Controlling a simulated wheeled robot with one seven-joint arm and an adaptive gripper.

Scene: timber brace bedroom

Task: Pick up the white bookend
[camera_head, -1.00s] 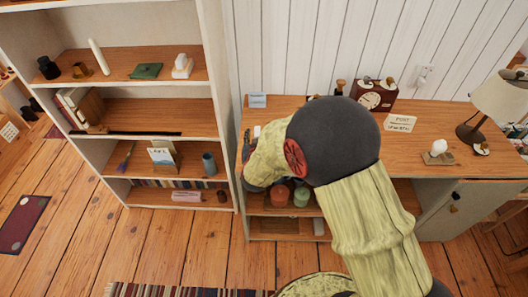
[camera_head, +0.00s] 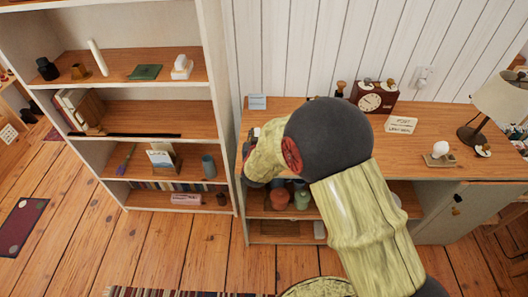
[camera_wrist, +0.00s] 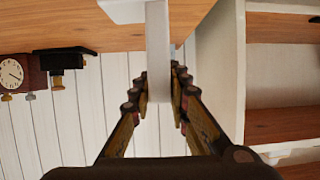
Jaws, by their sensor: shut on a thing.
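The white bookend (camera_wrist: 158,45) shows in the wrist view as a pale upright plate with a flat foot at the top of the picture. My gripper (camera_wrist: 157,92) has its two fingers on either side of the plate and is shut on it. In the head view my gripper (camera_head: 249,146) is at the left end of the wooden counter, mostly hidden behind my wrist. Only a small white patch of the bookend (camera_head: 257,132) shows there. I cannot tell whether the bookend touches the counter.
A tall shelf unit (camera_head: 222,110) stands close on the left of my gripper. The counter (camera_head: 310,112) holds a small card (camera_head: 257,101), a clock (camera_head: 374,97), a sign (camera_head: 401,125) and a lamp (camera_head: 497,95). Jars (camera_head: 279,199) stand on a shelf below.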

